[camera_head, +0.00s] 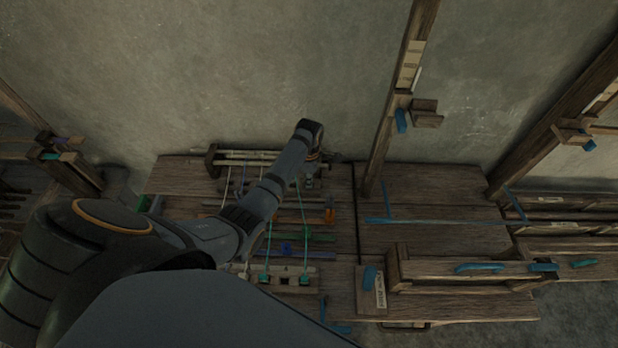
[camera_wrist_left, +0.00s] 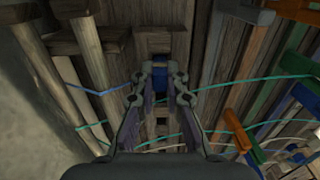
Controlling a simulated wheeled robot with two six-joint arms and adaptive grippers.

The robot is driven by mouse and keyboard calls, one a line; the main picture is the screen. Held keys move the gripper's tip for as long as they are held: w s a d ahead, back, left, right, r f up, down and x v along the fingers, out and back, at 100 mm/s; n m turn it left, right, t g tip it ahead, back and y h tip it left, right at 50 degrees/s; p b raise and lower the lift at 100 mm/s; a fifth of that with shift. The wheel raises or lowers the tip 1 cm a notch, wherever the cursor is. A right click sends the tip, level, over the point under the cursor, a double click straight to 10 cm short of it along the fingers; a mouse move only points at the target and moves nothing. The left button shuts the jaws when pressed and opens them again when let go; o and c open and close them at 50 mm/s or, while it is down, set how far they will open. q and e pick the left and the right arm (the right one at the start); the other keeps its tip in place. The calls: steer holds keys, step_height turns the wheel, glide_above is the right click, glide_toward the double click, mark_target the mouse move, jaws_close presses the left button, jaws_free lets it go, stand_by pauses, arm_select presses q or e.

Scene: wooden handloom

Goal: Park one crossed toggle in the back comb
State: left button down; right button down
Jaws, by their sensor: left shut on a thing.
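My left arm reaches over the loom bed in the head view, with its gripper (camera_head: 313,166) pointing down at the back, beside the wooden back rack (camera_head: 213,160). In the left wrist view my left gripper (camera_wrist_left: 160,78) is shut on a small blue piece (camera_wrist_left: 161,66), which looks like a toggle. The piece is mostly hidden between the fingers, against dark wooden blocks (camera_wrist_left: 160,42). I cannot tell whether it sits in a slot. Teal cords (camera_head: 304,222) run across the bed. An orange toggle (camera_head: 330,213) and a blue toggle (camera_head: 286,249) lie there. My right gripper is out of view.
A pale front bar (camera_head: 299,281) with square holes lies near the front of the bed. Wooden posts (camera_head: 390,120) rise to the right. Orange and green bars (camera_wrist_left: 278,98) crowd the right of the wrist view. The plank area (camera_head: 435,190) right of the bed is mostly bare.

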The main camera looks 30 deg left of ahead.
arm_select(q)
steer(key=c, duration=1.3)
jaws_free()
step_height(320, 180, up, 12)
